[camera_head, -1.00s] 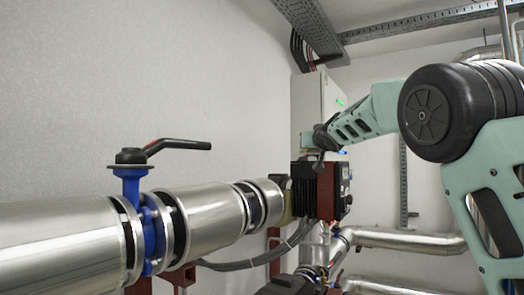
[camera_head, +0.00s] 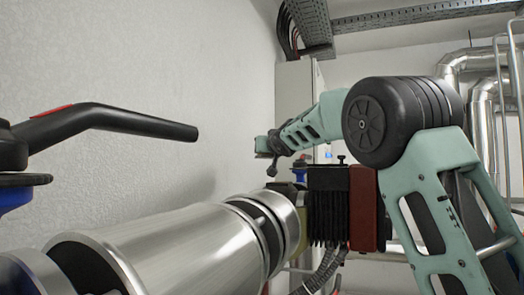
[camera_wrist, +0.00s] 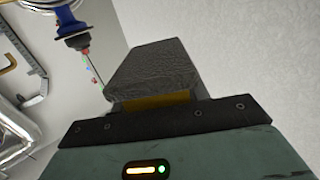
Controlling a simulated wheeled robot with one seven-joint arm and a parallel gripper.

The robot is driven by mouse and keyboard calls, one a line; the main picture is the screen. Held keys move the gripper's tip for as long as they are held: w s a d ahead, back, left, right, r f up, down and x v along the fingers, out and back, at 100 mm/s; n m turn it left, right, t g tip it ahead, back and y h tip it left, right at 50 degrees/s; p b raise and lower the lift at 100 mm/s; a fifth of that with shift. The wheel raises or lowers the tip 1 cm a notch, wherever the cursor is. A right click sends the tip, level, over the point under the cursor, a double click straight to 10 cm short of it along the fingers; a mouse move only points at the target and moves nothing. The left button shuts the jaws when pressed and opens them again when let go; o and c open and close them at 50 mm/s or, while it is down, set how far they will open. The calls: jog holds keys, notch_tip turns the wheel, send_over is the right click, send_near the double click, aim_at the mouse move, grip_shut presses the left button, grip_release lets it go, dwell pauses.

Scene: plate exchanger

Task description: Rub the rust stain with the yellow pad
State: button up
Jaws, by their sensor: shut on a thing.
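My gripper (camera_wrist: 152,72) is shut on the yellow pad (camera_wrist: 155,101). In the wrist view only a narrow yellow strip of the pad shows, below a dark grey, rough-faced block; the rest is hidden. In the head view the far end of my arm reaches left, toward the pale wall, above the pipe and pump; the jaws and pad cannot be made out there. I cannot make out the rust stain in either view.
A black valve lever (camera_head: 120,120) juts in close at the left. A thick silver pipe (camera_head: 175,255) runs to a black-finned pump with a red-brown side (camera_head: 366,208). A grey cabinet (camera_head: 292,95) stands behind. A blue valve (camera_wrist: 70,25) shows in the wrist view.

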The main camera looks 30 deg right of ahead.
jog(key=shift+s+f+b, duration=0.1)
jog(key=shift+f+b, duration=2.45)
jog(key=shift+f, duration=0.4)
jog(key=shift+f+b, duration=0.9)
jog(key=shift+b, duration=0.05)
jog(key=shift+r, duration=0.1)
